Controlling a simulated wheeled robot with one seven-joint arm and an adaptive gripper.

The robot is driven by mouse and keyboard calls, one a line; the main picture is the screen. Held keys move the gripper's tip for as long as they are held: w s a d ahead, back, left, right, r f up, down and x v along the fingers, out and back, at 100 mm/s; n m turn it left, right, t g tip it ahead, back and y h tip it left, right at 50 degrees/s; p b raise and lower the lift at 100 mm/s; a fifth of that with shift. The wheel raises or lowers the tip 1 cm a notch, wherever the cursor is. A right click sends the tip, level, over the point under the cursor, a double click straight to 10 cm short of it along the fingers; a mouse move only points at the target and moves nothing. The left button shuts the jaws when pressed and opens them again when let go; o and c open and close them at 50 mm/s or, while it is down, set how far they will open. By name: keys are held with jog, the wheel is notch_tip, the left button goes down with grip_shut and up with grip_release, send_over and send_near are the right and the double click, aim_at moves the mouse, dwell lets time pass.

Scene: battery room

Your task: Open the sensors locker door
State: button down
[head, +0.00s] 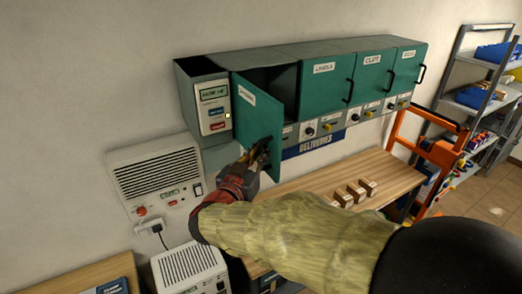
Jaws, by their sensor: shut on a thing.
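The sensors locker door (256,117) is the leftmost green door in the wall row, with a white label that is too small to read surely. It stands partly open, swung out from its left side, and the dark inside of the locker (282,86) shows to its right. My gripper (262,150) is at the lower right edge of this door, shut on its dark handle. The gripper and wrist hide most of the handle.
Other green locker doors (325,84) to the right are closed. A grey control panel (212,105) is left of the open door. Below are a wooden bench (300,190) with several small blocks (356,191) and a white wall unit (155,178). An orange frame (436,150) stands right.

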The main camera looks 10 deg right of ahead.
jog(key=shift+s+d+f, duration=0.1)
jog(key=shift+f, duration=0.2)
jog(key=c, duration=2.4)
grip_release()
jog(key=shift+o, duration=0.9)
jog(key=shift+s+r, duration=0.2)
jog(key=shift+s, duration=0.05)
jog(key=shift+w, duration=0.1)
jog(key=shift+w, duration=0.1)
jog(key=v, duration=1.2)
